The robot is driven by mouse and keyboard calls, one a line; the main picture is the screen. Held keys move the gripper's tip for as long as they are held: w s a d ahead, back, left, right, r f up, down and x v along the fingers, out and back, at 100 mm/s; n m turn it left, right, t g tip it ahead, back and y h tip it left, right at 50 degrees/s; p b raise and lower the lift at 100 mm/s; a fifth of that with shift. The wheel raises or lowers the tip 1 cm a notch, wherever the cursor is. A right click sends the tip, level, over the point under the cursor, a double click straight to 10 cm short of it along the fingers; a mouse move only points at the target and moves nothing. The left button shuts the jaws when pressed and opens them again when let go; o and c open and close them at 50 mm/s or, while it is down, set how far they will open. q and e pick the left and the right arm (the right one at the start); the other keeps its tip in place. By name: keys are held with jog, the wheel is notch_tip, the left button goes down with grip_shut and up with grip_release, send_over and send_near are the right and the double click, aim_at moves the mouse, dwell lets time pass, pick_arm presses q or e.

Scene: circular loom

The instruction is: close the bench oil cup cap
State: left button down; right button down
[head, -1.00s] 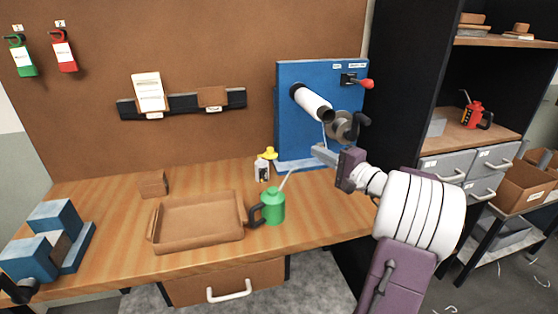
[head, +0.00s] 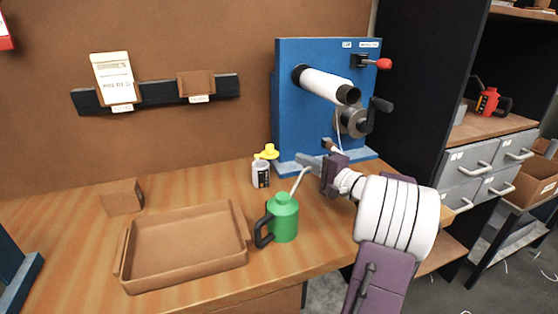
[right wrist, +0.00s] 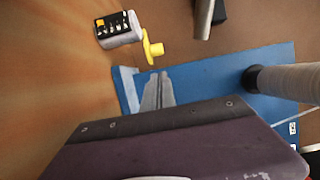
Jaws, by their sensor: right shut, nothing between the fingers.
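The bench oil cup (head: 261,174) is a small white cup with a dark label, standing on the bench left of the blue panel. Its yellow cap (head: 268,152) sits at the top, offset to the right and looking raised rather than flat on the rim. In the right wrist view the cup (right wrist: 118,30) lies at upper left, with the yellow cap (right wrist: 152,48) at its right end. My right gripper (head: 301,159) is shut and empty, a short way right of the cup and apart from it. Its fingers (right wrist: 158,88) also show in the right wrist view. My left gripper is out of view.
A green oil can (head: 283,218) with a long spout stands in front of the cup, close to my right gripper. A brown tray (head: 124,266) and wooden block (head: 122,197) are at left. The blue panel (head: 310,60) with roller and crank rises behind my gripper.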

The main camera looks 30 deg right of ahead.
aim_at(266, 150)
jog(key=shift+f, duration=0.15)
jog(key=shift+w, duration=0.2)
jog(key=w, duration=0.3)
jog(key=w+a, duration=0.1)
jog(key=w, duration=0.5)
jog(key=shift+w+a+p, duration=0.2)
jog(key=shift+w+p, duration=0.05)
jog(key=shift+p, duration=0.05)
